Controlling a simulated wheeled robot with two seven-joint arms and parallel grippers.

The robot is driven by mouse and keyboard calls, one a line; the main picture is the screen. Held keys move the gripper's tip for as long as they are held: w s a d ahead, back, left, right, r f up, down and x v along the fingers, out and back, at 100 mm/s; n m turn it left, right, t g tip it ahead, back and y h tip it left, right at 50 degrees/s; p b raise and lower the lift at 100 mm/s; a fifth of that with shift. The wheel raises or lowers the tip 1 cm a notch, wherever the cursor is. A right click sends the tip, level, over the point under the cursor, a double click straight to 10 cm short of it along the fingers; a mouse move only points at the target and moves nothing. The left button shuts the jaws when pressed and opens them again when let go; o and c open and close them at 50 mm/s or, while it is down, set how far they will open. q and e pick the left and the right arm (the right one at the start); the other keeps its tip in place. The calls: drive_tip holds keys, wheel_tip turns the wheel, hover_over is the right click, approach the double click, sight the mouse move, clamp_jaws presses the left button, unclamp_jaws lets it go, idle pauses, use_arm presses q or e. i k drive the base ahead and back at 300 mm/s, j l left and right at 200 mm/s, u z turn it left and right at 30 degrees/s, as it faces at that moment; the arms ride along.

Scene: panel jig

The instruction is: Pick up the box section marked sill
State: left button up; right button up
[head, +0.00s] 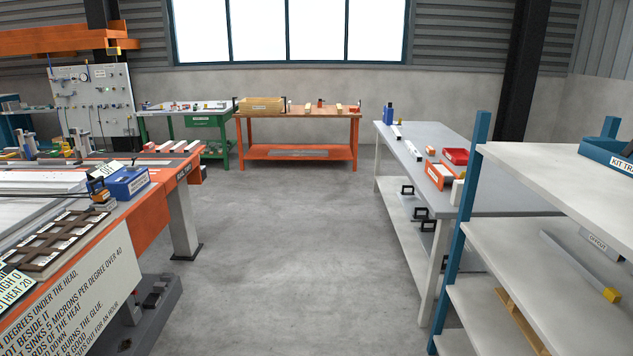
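No box section with a readable sill mark shows in the head view. A long grey bar (575,262) with a yellow end lies on the middle shelf of the rack at the right. I see no readable mark on it. A grey piece with a white label (598,243), which seems to read offcut, lies behind it. Neither of my grippers is in view.
The blue-posted rack (520,153) stands close at the right, with a blue kit tray (610,158) on top. The orange jig table (150,220) is at the left. The grey bench (480,199) stands beyond the rack. Open concrete floor (290,240) lies between them.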

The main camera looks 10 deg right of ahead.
sight(417, 156)
drive_tip(key=i+j+z, duration=0.1)
drive_tip(key=i+z, duration=0.3)
drive_tip(key=i, duration=1.85)
drive_tip(key=i+j+z, duration=0.1)
drive_tip(key=i+z, duration=0.2)
drive_tip(key=i, duration=0.2)
drive_tip(key=i+j+z, duration=0.3)
drive_tip(key=i, duration=0.15)
drive_tip(key=i+j+z, duration=0.3)
drive_tip(key=i, duration=0.15)
drive_tip(key=i+u, duration=0.45)
drive_tip(key=i, duration=2.45)
drive_tip(key=j, duration=0.1)
